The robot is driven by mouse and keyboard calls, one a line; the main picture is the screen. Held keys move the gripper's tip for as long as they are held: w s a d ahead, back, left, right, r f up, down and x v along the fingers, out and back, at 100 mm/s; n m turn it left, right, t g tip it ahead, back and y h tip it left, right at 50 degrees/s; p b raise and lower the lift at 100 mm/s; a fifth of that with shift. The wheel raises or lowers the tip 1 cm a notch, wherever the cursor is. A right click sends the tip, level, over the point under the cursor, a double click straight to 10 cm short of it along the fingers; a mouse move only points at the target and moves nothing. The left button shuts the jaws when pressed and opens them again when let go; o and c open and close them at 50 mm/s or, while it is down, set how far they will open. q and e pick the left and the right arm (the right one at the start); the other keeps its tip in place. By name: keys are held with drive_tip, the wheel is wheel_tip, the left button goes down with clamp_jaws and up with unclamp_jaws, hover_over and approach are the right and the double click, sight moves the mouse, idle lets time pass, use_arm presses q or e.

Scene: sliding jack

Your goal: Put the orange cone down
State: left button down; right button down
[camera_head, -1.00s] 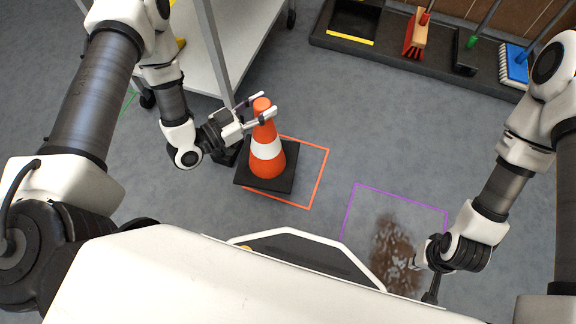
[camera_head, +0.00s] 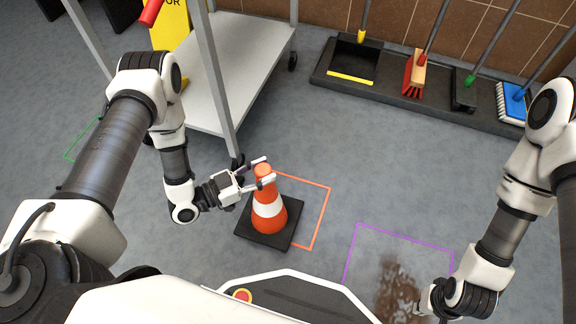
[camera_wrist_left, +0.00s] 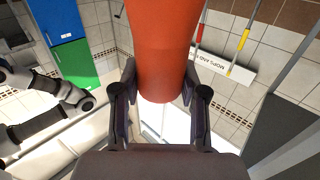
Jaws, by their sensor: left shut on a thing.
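The orange cone (camera_head: 268,222) has a white band and a square black base (camera_head: 262,240). It stands roughly upright, its base overlapping the left part of an orange floor outline (camera_head: 321,218) and sticking out to the left. I cannot tell whether the base touches the floor. My left gripper (camera_head: 263,174) is shut on the cone near its top. In the left wrist view the cone (camera_wrist_left: 165,50) fills the space between the fingers (camera_wrist_left: 161,100). My right gripper (camera_head: 430,305) is low at the right; its fingers are too unclear to read.
A grey shelf cart (camera_head: 215,75) stands behind the cone, one wheel close behind the left gripper. A brown stain (camera_head: 397,285) lies within a purple outline (camera_head: 400,236). Brooms and a dustpan (camera_head: 355,58) stand on a dark rack at the back. Floor between is clear.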

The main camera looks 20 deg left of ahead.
use_arm(q)
drive_tip(key=w+d+f+b, duration=0.4)
drive_tip(key=w+b, duration=0.1)
drive_tip(key=w, duration=0.3)
drive_tip(key=shift+d+f+b, duration=0.15)
drive_tip(key=shift+b, duration=0.15)
drive_tip(key=shift+f, duration=0.2)
drive_tip(key=c, duration=0.6)
unclamp_jaws()
drive_tip(key=shift+c, duration=0.2)
